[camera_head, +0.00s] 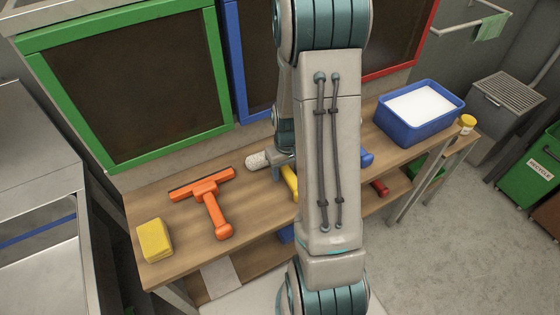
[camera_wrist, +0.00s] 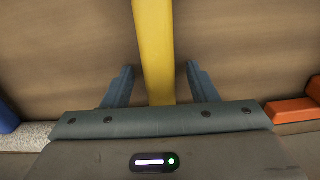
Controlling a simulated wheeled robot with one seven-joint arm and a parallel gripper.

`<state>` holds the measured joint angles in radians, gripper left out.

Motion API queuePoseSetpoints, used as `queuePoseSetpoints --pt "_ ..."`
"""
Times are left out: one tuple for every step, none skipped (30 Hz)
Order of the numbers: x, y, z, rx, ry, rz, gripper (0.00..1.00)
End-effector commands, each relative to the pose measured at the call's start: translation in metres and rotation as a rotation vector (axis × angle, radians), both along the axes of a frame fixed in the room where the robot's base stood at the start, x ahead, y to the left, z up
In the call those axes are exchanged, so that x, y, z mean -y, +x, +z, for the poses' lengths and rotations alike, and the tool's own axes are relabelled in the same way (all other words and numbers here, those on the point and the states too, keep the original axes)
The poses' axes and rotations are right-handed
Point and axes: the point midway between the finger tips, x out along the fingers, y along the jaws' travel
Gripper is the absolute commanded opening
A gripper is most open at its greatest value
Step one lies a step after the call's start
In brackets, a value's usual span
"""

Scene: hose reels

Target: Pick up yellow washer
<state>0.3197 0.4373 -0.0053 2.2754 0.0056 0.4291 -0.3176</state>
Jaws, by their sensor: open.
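The yellow washer has a yellow handle (camera_wrist: 154,45) and a pale fuzzy sleeve. It lies on the wooden bench (camera_head: 185,255), partly hidden behind my arm in the head view, where the sleeve's left end (camera_head: 257,161) and part of the handle show. In the wrist view my gripper (camera_wrist: 159,88) is open, with one finger on each side of the handle and a gap on both sides. Whether the fingers reach down to handle height is hard to tell.
An orange squeegee (camera_head: 211,205) and a yellow sponge (camera_head: 155,240) lie to the left. A blue tool (camera_head: 367,157) and a red handle (camera_head: 380,187) show right of my arm. A blue tub (camera_head: 407,132) stands at the right end, near a yellow-lidded jar (camera_head: 467,124). Framed panels stand behind.

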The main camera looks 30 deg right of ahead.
Motion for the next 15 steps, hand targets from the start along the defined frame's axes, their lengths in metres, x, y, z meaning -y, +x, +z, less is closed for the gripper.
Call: queuePoseSetpoints --pt "0.0 0.0 0.0001 0.0 0.0 0.0 0.5" --pt "0.0 0.0 0.0002 0.0 0.0 0.0 0.42" --pt "0.0 0.0001 0.0002 0.0 0.0 0.0 0.3" --pt "0.0 0.0001 0.0002 0.0 0.0 0.0 0.22" --pt "0.0 0.0001 0.0003 0.0 0.0 0.0 0.14" --pt "0.0 0.0001 0.0003 0.0 0.0 0.0 0.04" --pt "0.0 0.0001 0.0003 0.0 0.0 0.0 0.04" --pt "0.0 0.0001 0.0003 0.0 0.0 0.0 0.04" --pt "0.0001 0.0003 0.0006 0.001 0.0 0.0 0.04" --pt "0.0001 0.0003 0.0006 0.001 0.0 0.0 0.04" --pt "0.0001 0.0003 0.0006 0.001 0.0 0.0 0.04" --pt "0.0001 0.0003 0.0006 0.001 0.0 0.0 0.04" --pt "0.0001 0.0003 0.0006 0.001 0.0 0.0 0.04" --pt "0.0001 0.0003 0.0007 0.001 0.0 0.0 0.04" --pt "0.0001 0.0004 0.0011 0.001 0.0 0.0 0.04"
